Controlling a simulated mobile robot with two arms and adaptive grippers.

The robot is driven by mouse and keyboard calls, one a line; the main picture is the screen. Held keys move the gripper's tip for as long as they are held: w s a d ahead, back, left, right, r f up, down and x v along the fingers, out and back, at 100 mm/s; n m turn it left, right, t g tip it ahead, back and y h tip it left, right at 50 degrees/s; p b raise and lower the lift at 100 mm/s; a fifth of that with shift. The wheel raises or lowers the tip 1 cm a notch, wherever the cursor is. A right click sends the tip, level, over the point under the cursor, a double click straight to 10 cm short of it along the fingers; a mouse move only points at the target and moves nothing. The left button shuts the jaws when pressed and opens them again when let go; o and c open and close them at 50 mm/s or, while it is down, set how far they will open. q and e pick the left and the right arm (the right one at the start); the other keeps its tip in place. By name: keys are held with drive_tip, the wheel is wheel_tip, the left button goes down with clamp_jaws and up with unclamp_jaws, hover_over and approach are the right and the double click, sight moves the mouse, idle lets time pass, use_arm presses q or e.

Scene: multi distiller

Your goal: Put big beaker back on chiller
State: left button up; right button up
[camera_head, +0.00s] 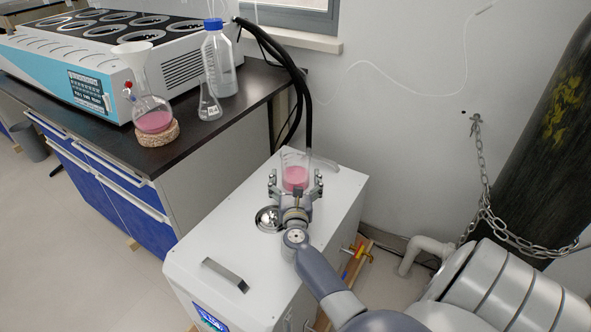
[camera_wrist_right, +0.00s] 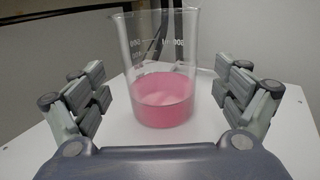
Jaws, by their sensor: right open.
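The big beaker (camera_head: 295,177) is clear glass with pink liquid in its lower part. It stands upright on the white top of the chiller (camera_head: 225,222), near the back edge. My right gripper (camera_head: 295,184) is open, with its fingers on either side of the beaker. In the right wrist view the beaker (camera_wrist_right: 163,75) stands centred beyond the open fingers (camera_wrist_right: 162,95), with a visible gap on each side. My left gripper is not in view.
A dark bench (camera_head: 185,137) at the left holds a flask of pink liquid (camera_head: 153,115) on a cork ring, a small flask (camera_head: 209,104), a blue-capped bottle (camera_head: 218,60) and a multi-position heater (camera_head: 75,65). Black hoses (camera_head: 300,85) run down behind the chiller. A chained cylinder (camera_head: 535,130) stands right.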

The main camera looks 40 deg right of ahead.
drive_tip(key=v, duration=0.7)
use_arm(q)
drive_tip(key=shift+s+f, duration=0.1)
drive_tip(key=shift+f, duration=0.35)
use_arm(e)
drive_tip(key=shift+s+a+r, duration=0.1)
drive_tip(key=shift+s+a, duration=0.4)
drive_tip(key=shift+s, duration=0.05)
